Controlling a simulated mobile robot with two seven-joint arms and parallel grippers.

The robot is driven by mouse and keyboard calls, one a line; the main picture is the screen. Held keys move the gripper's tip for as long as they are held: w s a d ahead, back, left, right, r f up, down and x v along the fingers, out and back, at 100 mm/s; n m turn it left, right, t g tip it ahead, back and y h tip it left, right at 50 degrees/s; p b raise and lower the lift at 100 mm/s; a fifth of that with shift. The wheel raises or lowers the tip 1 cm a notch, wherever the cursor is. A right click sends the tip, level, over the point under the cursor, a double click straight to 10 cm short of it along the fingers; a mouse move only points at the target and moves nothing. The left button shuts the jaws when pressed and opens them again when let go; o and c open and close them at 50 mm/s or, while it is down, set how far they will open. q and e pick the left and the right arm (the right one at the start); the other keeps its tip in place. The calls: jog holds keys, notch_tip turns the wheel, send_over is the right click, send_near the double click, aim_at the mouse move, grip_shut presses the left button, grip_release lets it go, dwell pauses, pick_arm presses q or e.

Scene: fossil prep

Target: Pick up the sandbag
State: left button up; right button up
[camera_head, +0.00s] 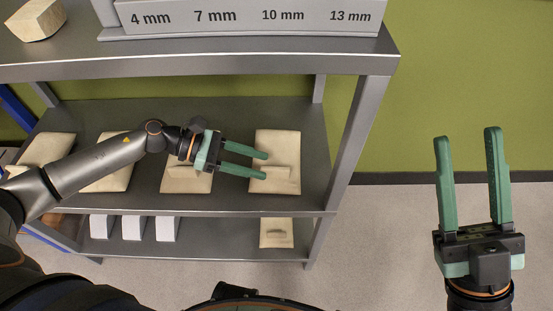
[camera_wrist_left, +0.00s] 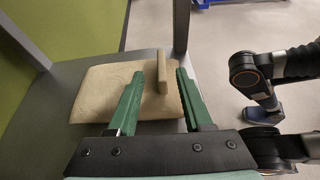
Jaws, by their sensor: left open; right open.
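A beige sandbag (camera_head: 278,143) with a raised strap-like handle lies flat at the right end of the middle shelf. My left gripper (camera_head: 264,165) is open, its green fingertips over this bag near its handle. In the left wrist view the handle (camera_wrist_left: 162,65) stands up between the two open fingertips (camera_wrist_left: 160,76), and the bag body (camera_wrist_left: 100,90) spreads to the left. Contact between fingers and handle cannot be told. My right gripper (camera_head: 467,137) is open and empty, away to the right over the floor.
More similar beige bags (camera_head: 185,182) lie in a row to the left on the middle shelf (camera_head: 225,204). The lower shelf holds white blocks (camera_head: 131,228) and another beige bag (camera_head: 277,236). The upper shelf (camera_head: 200,65) and right post (camera_head: 358,130) stand close by. The floor at right is free.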

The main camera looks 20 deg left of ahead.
aim_at(270, 167)
pick_arm(q)
jog(key=x, duration=0.5)
jog(key=shift+b, duration=0.35)
jog(key=shift+s, duration=0.1)
grip_shut()
dwell(0.8)
jog(key=shift+r, duration=0.25)
